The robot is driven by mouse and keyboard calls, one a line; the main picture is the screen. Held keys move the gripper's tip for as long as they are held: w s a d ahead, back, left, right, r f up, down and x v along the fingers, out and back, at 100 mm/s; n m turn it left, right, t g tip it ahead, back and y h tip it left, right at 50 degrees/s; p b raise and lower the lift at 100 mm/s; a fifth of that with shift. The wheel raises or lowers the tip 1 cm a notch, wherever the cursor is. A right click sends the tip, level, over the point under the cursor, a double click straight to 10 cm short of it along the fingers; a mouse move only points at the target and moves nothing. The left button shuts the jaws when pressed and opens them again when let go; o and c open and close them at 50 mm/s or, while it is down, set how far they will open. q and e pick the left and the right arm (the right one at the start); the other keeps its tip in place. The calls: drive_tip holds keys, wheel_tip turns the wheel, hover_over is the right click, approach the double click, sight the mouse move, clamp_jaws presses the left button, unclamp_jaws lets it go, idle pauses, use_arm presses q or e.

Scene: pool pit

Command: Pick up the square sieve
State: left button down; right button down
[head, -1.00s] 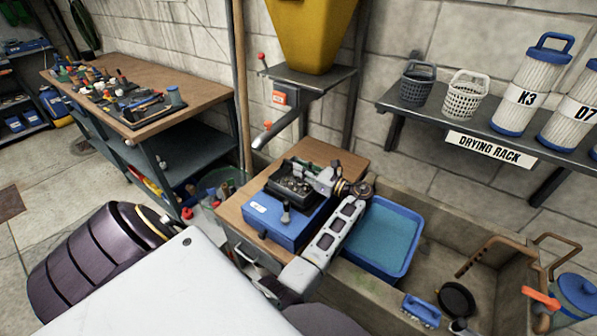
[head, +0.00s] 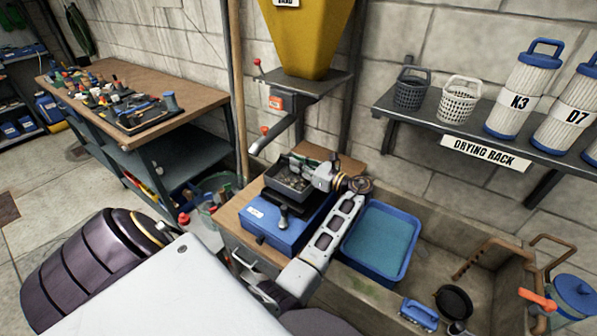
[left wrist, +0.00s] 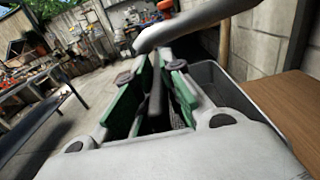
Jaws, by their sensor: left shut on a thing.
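The square sieve (head: 287,183) is a dark grey square tray with grey lumpy material in it. It is in the middle of the head view, a little above the blue machine (head: 276,222) on the wooden bench. My left gripper (head: 317,172) is shut on the sieve's right rim. In the left wrist view, the green-padded fingers (left wrist: 160,85) close around a grey wall, and the sieve's grey side (left wrist: 232,90) shows to their right. The exact grip is partly hidden by the fingers. My right gripper is out of view.
A yellow hopper (head: 305,40) with a grey spout (head: 268,138) stands behind the sieve. A blue tub of water (head: 378,240) sits right of my left arm. The drying rack shelf (head: 430,115) holds baskets and filters. A cluttered workbench (head: 205,97) stands at the left.

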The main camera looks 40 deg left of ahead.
use_arm(q)
drive_tip(key=shift+r, duration=2.9)
